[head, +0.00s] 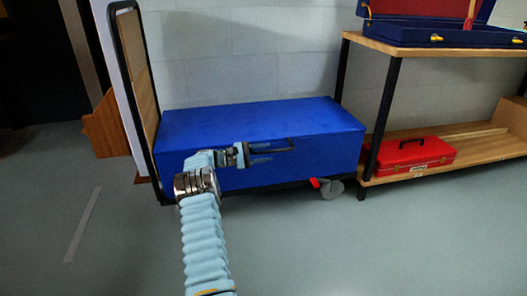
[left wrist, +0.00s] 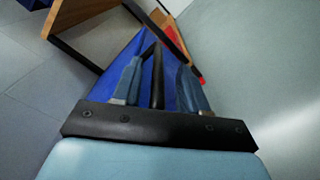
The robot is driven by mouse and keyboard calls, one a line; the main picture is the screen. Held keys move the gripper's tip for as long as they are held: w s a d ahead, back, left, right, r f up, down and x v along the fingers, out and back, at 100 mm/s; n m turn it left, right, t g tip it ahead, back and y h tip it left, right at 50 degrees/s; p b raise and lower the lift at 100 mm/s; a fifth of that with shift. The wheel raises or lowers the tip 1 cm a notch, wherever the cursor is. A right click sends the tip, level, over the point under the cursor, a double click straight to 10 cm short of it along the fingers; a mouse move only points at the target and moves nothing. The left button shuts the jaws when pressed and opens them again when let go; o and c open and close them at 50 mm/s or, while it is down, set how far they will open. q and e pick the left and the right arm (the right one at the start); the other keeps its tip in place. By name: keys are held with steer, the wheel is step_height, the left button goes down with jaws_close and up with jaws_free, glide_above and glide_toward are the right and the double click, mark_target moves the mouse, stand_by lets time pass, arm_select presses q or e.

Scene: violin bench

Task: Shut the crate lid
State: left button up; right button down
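The long blue crate (head: 265,118) stands on a platform trolley in the head view. Its top lies flat, with no open gap that I can see. A thin dark handle bar (head: 284,141) sticks out at its front; it also shows in the left wrist view (left wrist: 158,75). My left gripper (head: 268,155) is in front of the crate at the handle. In the left wrist view my left gripper (left wrist: 159,68) has its fingers apart, one on each side of the bar, with gaps visible. My right gripper is not in view.
The trolley's upright frame (head: 135,70) rises at the crate's left end. A caster (head: 332,188) shows below its right end. A wooden shelf (head: 480,150) at right holds a red case (head: 412,155) below and an open blue case (head: 430,36) above. The front floor is clear.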

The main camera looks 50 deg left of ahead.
arm_select(q)
steer(key=shift+o, duration=0.4)
steer(key=shift+a+f, duration=0.1)
steer(key=shift+f, duration=0.55)
steer(key=shift+s+a, duration=0.2)
steer(key=shift+s, duration=0.05)
steer(key=p+v, duration=0.1)
steer(key=v, duration=1.2)
steer(key=shift+s+r+p, duration=0.15)
steer(key=shift+r+p, duration=0.15)
steer(key=shift+r, duration=0.1)
steer(key=shift+d, duration=0.1)
